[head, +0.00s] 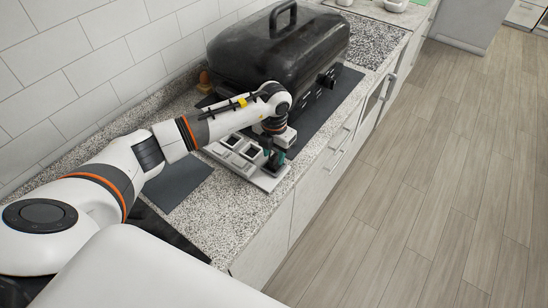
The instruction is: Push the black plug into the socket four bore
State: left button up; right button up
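A light grey block with several square dark-topped sockets (268,182) lies on the speckled counter, close to its front edge. My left arm reaches over it from the left. My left gripper (274,159) points down at the right part of this block, with dark and teal parts low between or at its fingers. The gripper is small here and its finger gap is not clear. I cannot make out the black plug for certain, nor which socket is the four bore one. My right gripper is out of view.
A large black lidded grill (275,48) stands on a dark mat (335,95) just behind the block. A dark grey mat (178,186) lies left of the block. A tiled wall (90,55) bounds the back. The wooden floor (430,180) at right is clear.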

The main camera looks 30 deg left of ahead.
pick_arm(q)
jog(key=shift+f, duration=0.7)
grip_shut()
jog(key=shift+r, duration=0.1)
